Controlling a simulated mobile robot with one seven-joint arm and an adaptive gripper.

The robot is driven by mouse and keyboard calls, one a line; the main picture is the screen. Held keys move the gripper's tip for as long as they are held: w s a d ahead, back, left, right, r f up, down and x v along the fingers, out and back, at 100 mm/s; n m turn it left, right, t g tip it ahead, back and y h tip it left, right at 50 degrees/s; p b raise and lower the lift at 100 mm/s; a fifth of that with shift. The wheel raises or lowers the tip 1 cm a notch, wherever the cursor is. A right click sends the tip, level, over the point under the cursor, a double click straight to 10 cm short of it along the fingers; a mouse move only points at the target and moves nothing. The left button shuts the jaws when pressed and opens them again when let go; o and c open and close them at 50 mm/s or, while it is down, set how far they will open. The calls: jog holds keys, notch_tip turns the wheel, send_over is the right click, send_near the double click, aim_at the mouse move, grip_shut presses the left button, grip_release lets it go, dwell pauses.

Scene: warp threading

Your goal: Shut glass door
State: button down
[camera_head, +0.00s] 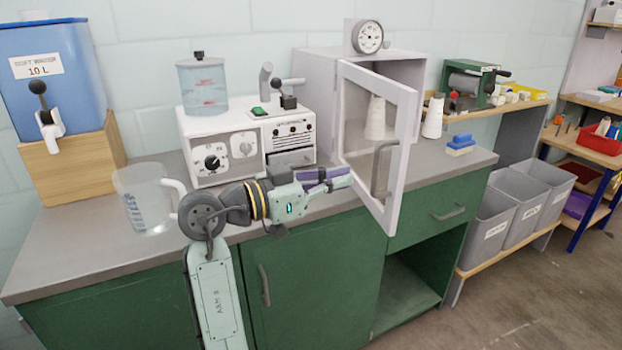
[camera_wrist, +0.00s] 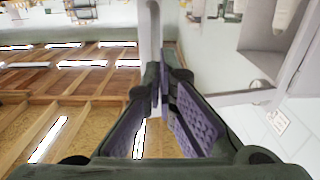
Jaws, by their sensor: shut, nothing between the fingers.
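The glass door (camera_head: 403,150), with a white frame and a clear pane, stands open at the front of a small white cabinet (camera_head: 318,75). It projects forward over the counter's front edge. Its grey handle (camera_head: 384,168) is on the free side. My gripper (camera_head: 345,178) is shut and empty, pointing right, with its tips close to the lower left part of the door; I cannot tell whether they touch. In the wrist view, the shut fingers (camera_wrist: 160,82) show purple pads, and a pale upright bar stands just beyond the tips.
A white control box (camera_head: 245,145) and a clear jug (camera_head: 143,205) are left. Grey bins (camera_head: 487,235) stand at right.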

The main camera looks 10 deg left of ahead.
jog(key=shift+p+x, duration=0.55)
jog(key=shift+x, duration=1.45)
